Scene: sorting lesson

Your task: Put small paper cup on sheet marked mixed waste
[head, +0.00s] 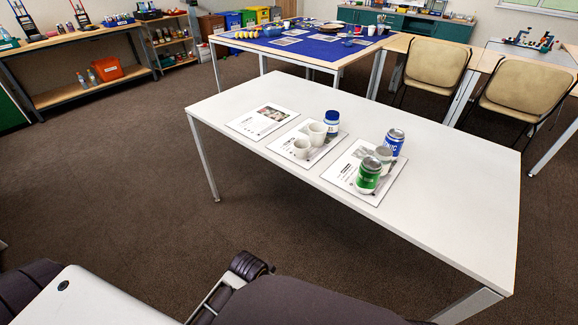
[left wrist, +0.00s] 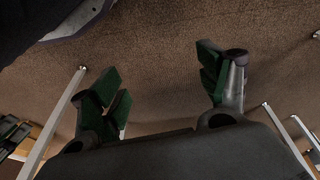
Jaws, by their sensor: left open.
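I cannot tell surely which is the small paper cup. The left sheet (head: 249,128) carries a dark picture and holds nothing. The right sheet (head: 345,180) holds cans. The print is too small to read, so I cannot tell which is marked mixed waste. My left gripper (left wrist: 162,82) shows in the left wrist view, its green-padded fingers wide apart and empty above the brown carpet, away from the cups. My right gripper is not seen.
A blue-and-white jar (head: 332,119) stands behind the cups. A green can (head: 368,177), a grey can (head: 384,157) and a blue can (head: 394,143) crowd the right sheet. The white table (head: 450,205) is bare at right. Two tan chairs (head: 432,64) (head: 524,91) stand behind it.

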